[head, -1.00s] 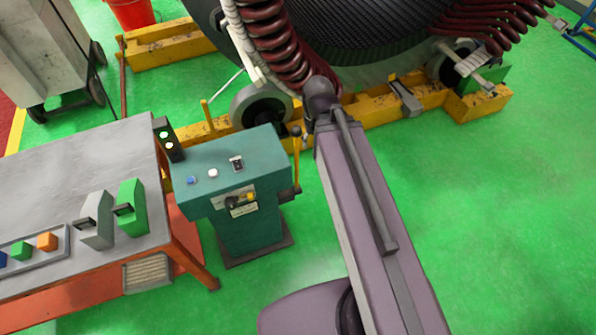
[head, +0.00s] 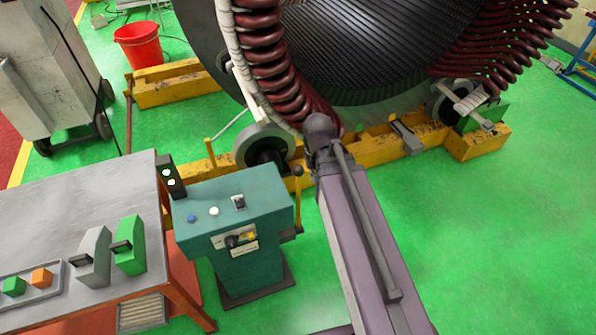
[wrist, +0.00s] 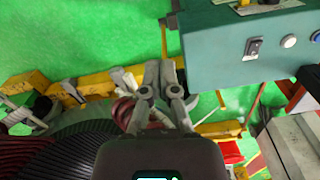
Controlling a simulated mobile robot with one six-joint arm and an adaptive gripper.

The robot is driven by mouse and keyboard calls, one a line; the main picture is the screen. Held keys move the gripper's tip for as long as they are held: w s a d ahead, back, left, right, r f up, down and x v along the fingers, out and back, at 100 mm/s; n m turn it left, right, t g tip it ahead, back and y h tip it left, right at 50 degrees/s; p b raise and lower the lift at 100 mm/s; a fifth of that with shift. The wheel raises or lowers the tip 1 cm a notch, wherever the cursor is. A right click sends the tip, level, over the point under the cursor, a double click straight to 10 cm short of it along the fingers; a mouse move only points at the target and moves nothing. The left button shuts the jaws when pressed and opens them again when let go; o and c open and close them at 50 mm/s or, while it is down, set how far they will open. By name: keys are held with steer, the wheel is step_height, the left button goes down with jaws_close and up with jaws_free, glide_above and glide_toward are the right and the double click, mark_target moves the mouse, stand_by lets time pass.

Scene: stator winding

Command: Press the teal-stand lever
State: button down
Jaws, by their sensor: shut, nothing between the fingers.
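The teal stand (head: 245,265) stands on the green floor beside the table, with buttons and a switch on its top. Its lever (head: 298,208), a yellow rod with a dark knob, stands upright on the stand's right side. In the wrist view the stand (wrist: 230,62) fills the upper right and the yellow lever (wrist: 164,42) shows at its left side. In the head view my arm hides the gripper.
A grey table (head: 70,215) with button boxes stands left of the stand. The large stator (head: 380,50) with dark red coils rests on rollers and yellow beams (head: 370,145) behind. A red bucket (head: 138,47) is at the back. The floor at right is clear.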

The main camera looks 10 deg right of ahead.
steer(key=w+f+b, duration=0.2)
steer(key=w+f, duration=0.1)
steer(key=w, duration=0.7)
steer(key=w+f+b, duration=0.2)
steer(key=w+b, duration=0.1)
steer(key=w, duration=0.7)
steer(key=w+f+b, duration=0.3)
steer(key=w, duration=0.7)
steer(key=shift+f+g, duration=0.3)
steer(key=shift+f, duration=0.05)
steer(key=shift+w+f+b, duration=0.1)
steer(key=shift+f+b, duration=0.05)
steer(key=shift+b, duration=0.15)
steer(key=s+f+b, duration=0.4)
steer(key=f+b, duration=0.6)
steer(key=shift+s+a+f, duration=0.2)
steer(key=shift+s+f, duration=0.05)
